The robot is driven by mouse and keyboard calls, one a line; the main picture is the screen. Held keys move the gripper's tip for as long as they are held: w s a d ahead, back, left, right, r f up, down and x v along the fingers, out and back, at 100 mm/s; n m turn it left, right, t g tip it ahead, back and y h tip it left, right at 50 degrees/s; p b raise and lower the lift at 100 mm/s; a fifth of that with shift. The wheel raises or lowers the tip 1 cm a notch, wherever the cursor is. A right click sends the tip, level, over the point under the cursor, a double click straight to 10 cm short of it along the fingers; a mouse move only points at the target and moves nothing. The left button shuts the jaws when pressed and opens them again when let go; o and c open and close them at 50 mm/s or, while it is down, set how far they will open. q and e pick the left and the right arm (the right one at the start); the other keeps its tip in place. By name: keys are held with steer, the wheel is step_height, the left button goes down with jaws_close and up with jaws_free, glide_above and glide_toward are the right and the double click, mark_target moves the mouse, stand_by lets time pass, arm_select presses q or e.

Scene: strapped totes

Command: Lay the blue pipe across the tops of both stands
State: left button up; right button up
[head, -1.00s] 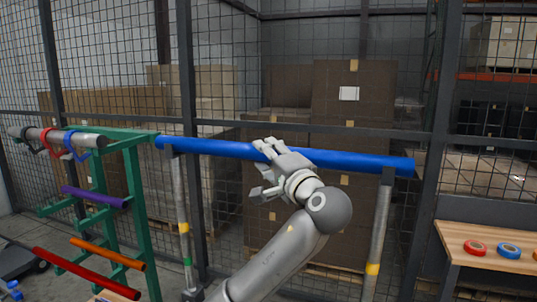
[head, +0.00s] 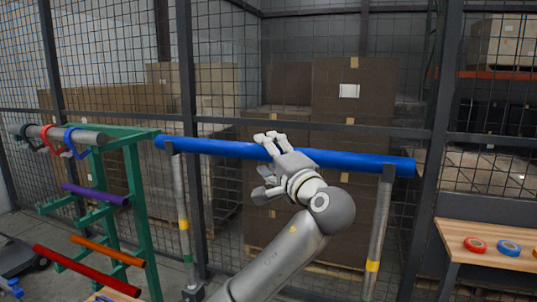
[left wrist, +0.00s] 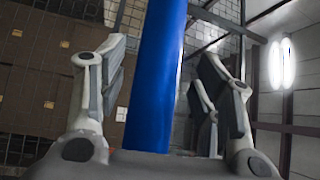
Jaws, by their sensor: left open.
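The blue pipe (head: 355,160) lies level across the tops of the left stand (head: 180,205) and the right stand (head: 378,240). Both stands are grey posts with dark heads and coloured tape bands. The pipe's ends stick out a little past both heads. My left gripper (head: 267,165) is at the middle of the pipe, with its fingers open above and below it. In the left wrist view the pipe (left wrist: 156,75) runs between the spread fingers; contact with them cannot be told. My right gripper is not in view.
A green rack (head: 138,200) at the left holds a grey pipe (head: 90,138) with coloured straps, and purple, orange and red pipes. A wooden bench (head: 490,238) with tape rolls stands at the right. A mesh fence and cardboard boxes (head: 350,95) are behind.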

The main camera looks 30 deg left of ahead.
arm_select(q)
steer(key=v, duration=1.1)
steer(key=w+d+f+m+t+h, duration=0.1)
steer(key=w+f+m+h, duration=0.35)
steer(key=f, duration=0.75)
steer(key=w+d+f+m+t+h, duration=0.1)
steer(key=w+f+m+h, duration=0.1)
steer(key=w+f, duration=0.8)
steer(key=s+f+g+h, duration=0.2)
steer(key=s+f, duration=0.1)
steer(key=f, duration=1.4)
steer(key=s+f+g+h, duration=0.1)
steer(key=s+f+h, duration=0.25)
steer(key=f, duration=1.25)
steer(key=s+d+f+n+g+h, duration=0.2)
steer(key=s+f+g+h, duration=0.15)
steer(key=s+f, duration=1.9)
steer(key=s+f+n+g, duration=0.1)
steer(key=s+f, duration=0.3)
steer(key=s, duration=0.6)
steer(key=s+f+n+g+h, duration=0.1)
steer(key=s+f, duration=0.4)
steer(key=s, duration=0.6)
steer(key=s+f+n+g, duration=0.2)
steer(key=s+f+n, duration=0.2)
steer(key=s, duration=0.6)
steer(key=shift+s+a+f+n, duration=0.25)
steer(key=shift+a+f+n, duration=0.15)
steer(key=shift+f, duration=0.15)
